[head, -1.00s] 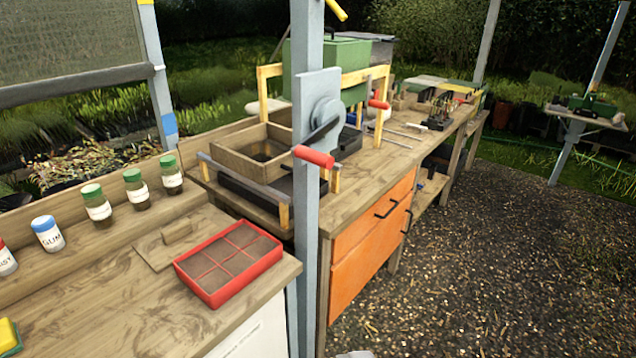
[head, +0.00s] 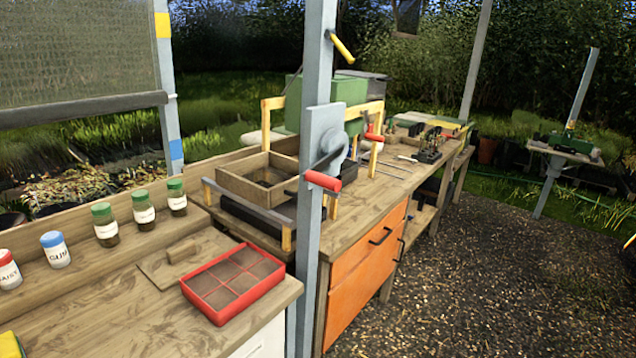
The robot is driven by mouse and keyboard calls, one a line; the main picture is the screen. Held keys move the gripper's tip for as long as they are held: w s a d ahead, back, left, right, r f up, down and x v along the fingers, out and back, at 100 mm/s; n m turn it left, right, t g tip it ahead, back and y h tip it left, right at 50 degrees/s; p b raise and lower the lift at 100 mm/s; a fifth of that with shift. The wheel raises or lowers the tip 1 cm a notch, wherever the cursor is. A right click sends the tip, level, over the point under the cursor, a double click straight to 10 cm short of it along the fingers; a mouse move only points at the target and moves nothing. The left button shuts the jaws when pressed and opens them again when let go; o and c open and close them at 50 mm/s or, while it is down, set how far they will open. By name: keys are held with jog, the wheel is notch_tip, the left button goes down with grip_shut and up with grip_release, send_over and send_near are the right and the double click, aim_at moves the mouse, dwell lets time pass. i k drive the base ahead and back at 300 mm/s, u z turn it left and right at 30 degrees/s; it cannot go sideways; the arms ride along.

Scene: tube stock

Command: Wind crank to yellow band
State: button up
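The crank (head: 334,143) is mounted on a grey plate on the near grey post. Its dark arm slopes down left to a red handle (head: 323,181). A mesh blind (head: 75,65) hangs at the left, with a dark bottom bar (head: 80,110). The left post carries a yellow band (head: 163,25) near the top and a blue band (head: 176,149) lower down. The bar's right end is level with a spot between the two bands, nearer the blue. My gripper is not clearly in view, and nothing is seen touching the crank.
A yellow lever (head: 342,47) sticks out high on the near post. A red seed tray (head: 233,284) and several jars (head: 105,224) stand on the near bench. An orange-fronted bench (head: 366,270) stands behind the post. Gravel ground (head: 470,270) at the right is open.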

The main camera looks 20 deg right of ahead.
aim_at(333, 146)
jog(key=z, duration=0.05)
jog(key=i, duration=1)
jog(key=u, duration=0.05)
